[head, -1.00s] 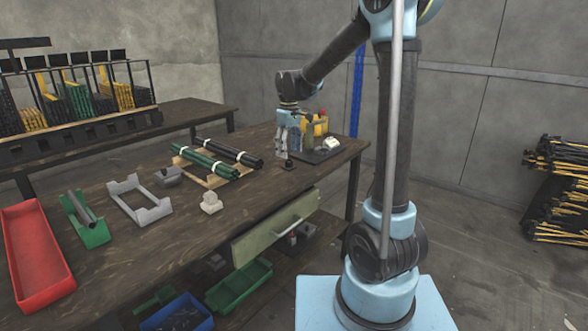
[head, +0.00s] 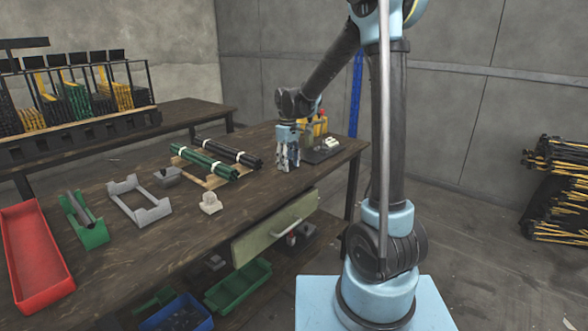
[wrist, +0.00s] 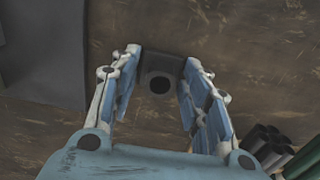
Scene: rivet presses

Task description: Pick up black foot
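The black foot (wrist: 160,66) shows in the wrist view as a small dark block with a round black hole or knob facing the camera. It lies between the fingertips of my gripper (wrist: 161,57), near their ends. The fingers are apart, one on each side of the foot, with little space beside it. I cannot tell whether they touch it. In the head view my gripper (head: 287,167) points down at the workbench, and its fingers hide the foot.
On the workbench (head: 120,255), a dark tray (head: 326,154) with small items lies right behind my gripper. Bundled green and black tubes (head: 205,162) lie to its left. A pale block (head: 210,203), a grey bracket (head: 140,201) and a red bin (head: 38,255) are further left.

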